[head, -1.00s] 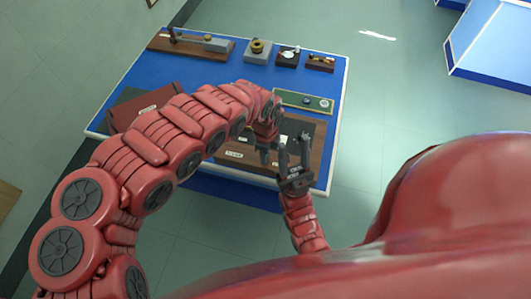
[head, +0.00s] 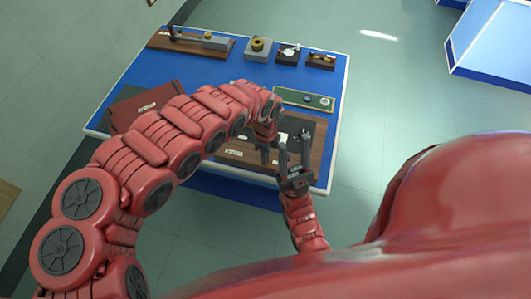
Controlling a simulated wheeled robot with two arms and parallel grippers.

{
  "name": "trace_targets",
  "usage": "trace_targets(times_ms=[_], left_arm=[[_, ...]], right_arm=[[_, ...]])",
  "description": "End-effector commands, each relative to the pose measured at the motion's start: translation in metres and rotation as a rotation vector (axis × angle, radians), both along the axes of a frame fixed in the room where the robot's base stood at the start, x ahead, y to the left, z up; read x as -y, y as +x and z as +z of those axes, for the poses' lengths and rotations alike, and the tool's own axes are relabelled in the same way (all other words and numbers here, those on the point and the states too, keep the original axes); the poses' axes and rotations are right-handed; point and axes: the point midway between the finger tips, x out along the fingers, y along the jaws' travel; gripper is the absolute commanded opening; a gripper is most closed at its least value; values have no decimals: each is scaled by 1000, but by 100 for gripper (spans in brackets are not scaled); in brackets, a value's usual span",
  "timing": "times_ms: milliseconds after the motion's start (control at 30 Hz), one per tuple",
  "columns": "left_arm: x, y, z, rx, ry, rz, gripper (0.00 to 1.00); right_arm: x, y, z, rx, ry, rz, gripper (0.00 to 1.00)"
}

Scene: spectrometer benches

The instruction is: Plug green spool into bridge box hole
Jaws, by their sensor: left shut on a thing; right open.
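My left gripper (head: 267,158) points down over a wooden board with a dark panel (head: 240,155) at the near right of the blue table. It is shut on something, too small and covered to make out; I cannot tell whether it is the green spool. My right gripper (head: 293,142) is just to its right, its two fingers pointing up and apart, open and empty. The board may be the bridge box, but its holes cannot be made out. My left arm and grippers hide part of it.
A green panel (head: 289,97) lies behind the board. A red-brown case (head: 125,111) is at left.

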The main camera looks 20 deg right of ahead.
Motion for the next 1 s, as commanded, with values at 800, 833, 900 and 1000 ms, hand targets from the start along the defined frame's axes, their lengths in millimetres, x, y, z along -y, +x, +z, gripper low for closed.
trace_targets(times_ms=[800, 833, 900, 1000], left_arm=[[0, 0, -9, 0, 0, 0, 44], [0, 0, -9, 0, 0, 0, 49], [0, 0, -9, 0, 0, 0, 55], [0, 0, -9, 1, -1, 0, 55]], right_arm=[[0, 0, -7, 0, 0, 0, 45], [0, 0, -7, 0, 0, 0, 45], [0, 0, -7, 0, 0, 0, 45], [0, 0, -7, 0, 0, 0, 45]])
